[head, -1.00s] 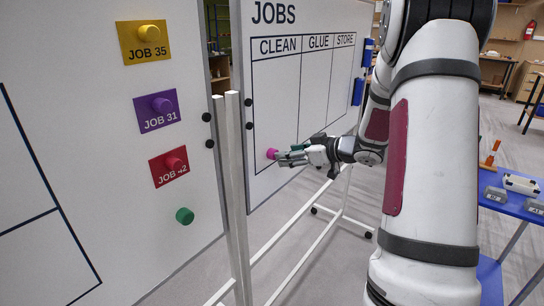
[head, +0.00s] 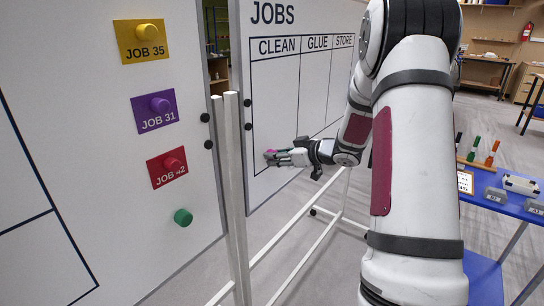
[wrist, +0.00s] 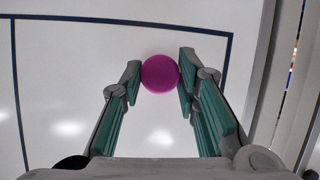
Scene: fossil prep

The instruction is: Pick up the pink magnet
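The pink magnet (wrist: 160,74) is a round magenta knob against the white board. In the wrist view it sits between my two fingertips, with no clear gap on either side. My gripper (wrist: 161,80) is shut on it, with green pads along both fingers. In the head view the magnet (head: 270,153) shows at the tip of my gripper (head: 272,157), partly covered by the fingers. It is at the lower left of the JOBS board (head: 280,100), in the CLEAN column. I cannot tell whether it still touches the board.
A nearer board at left carries yellow (head: 148,32), purple (head: 160,104), red (head: 172,164) and green (head: 183,217) magnets. White stand posts (head: 233,190) rise between the boards. A blue table (head: 510,205) with several items stands at right.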

